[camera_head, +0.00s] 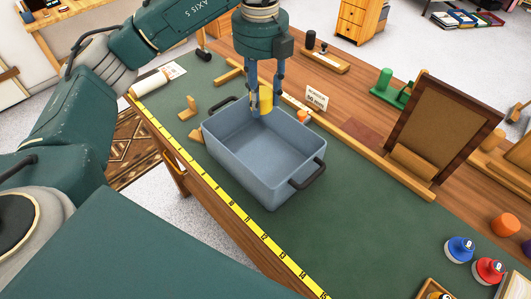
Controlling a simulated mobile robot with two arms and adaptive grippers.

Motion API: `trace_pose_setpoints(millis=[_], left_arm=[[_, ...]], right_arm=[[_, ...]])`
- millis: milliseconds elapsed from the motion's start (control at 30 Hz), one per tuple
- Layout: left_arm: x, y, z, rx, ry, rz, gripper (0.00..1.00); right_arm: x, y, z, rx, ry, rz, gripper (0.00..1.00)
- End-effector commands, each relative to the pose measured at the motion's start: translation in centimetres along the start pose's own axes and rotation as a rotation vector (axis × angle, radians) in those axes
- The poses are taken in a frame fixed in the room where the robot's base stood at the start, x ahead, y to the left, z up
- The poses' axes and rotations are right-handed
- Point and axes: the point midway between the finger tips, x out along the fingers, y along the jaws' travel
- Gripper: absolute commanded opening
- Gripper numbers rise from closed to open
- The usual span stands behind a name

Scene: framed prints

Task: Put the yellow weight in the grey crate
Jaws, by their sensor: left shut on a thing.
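The grey crate (240,174) stands on the green mat, open at the top, with black handles at its two ends. My left gripper (262,108) points down at the crate's far side and is shut on the yellow weight (266,98). The weight is an upright yellow cylinder, partly covered by a finger. It appears over the crate's far rim; I cannot tell how high it is above the crate floor. The visible crate floor is bare. My right gripper is not in view.
A yellow measuring tape (231,205) runs along the table's front edge. A brown framed board (436,130) stands at right. Blue (459,249) and red (487,270) weights sit at lower right. A small sign (316,98) stands behind the crate. The green mat (365,235) is clear right of the crate.

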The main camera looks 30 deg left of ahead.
Motion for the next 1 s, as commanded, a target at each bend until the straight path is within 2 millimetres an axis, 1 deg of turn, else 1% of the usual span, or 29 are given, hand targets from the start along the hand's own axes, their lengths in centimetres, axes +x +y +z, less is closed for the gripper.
trace_pose_setpoints(millis=[67, 167, 333, 600, 700, 800, 967, 1000], left_arm=[[0.2, -0.1, 0.1, -0.039, 0.001, -0.002, 0.0], [1.6, -0.1, 0.1, -0.053, 0.004, 0.0, 0.0], [5.7, 0.0, 0.0, -0.052, 0.006, 0.002, 0.0], [11.9, 0.1, 0.1, -0.053, 0.002, 0.001, 0.0], [13.8, 0.0, 0.1, -0.052, 0.001, 0.001, 0.0], [14.9, -0.1, 0.1, -0.052, 0.0, -0.002, 0.0], [16.1, 0.0, 0.1, -0.052, 0.0, -0.001, 0.0], [16.6, 0.0, 0.1, -0.051, 0.001, -0.001, 0.0]], right_arm=[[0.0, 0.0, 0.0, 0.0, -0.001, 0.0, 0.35], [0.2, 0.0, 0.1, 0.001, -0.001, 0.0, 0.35], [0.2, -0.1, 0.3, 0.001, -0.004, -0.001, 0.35], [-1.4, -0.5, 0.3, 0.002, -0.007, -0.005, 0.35], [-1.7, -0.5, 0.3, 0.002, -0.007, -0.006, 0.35], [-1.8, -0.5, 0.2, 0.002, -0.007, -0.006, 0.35], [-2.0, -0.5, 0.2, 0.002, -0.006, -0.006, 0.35], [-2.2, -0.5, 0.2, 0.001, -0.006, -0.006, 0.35]])
